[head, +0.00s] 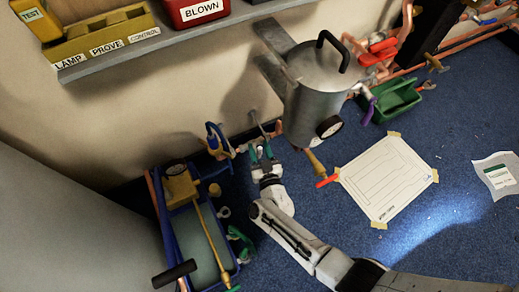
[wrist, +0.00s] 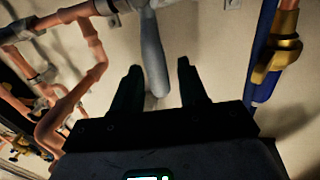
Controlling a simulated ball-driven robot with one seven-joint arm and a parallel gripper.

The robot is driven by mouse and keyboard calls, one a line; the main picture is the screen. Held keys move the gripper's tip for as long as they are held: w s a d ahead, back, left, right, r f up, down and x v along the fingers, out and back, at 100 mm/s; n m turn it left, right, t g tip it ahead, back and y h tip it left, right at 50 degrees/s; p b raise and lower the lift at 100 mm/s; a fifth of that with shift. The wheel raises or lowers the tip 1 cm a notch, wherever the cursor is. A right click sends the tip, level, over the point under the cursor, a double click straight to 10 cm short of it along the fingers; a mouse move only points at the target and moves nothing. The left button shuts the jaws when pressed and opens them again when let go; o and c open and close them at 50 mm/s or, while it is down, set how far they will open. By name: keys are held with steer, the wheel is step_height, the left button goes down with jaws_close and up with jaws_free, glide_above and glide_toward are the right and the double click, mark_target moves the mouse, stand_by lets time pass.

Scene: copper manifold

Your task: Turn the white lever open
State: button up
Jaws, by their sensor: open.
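A pale grey-white lever (wrist: 153,55) hangs from the copper pipework at the top of the wrist view. Its rounded lower end lies between the two fingers of my gripper (wrist: 159,70), with a gap on each side, nearer the left finger. My gripper is open and holds nothing. In the head view my gripper (head: 261,152) is low by the wall, with its fingers up against the pipework. A small grey piece (head: 257,122) shows just beyond the fingertips there, probably the lever. The valve body is mostly hidden in the head view.
A blue pipe with a brass fitting (wrist: 278,60) is right of the fingers; copper pipes (wrist: 95,50) are left. A steel canister with a gauge (head: 318,95) stands close right of my gripper. A taped paper sheet (head: 388,178) lies right.

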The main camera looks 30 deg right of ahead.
jaws_close()
stand_by(0.3)
stand_by(0.3)
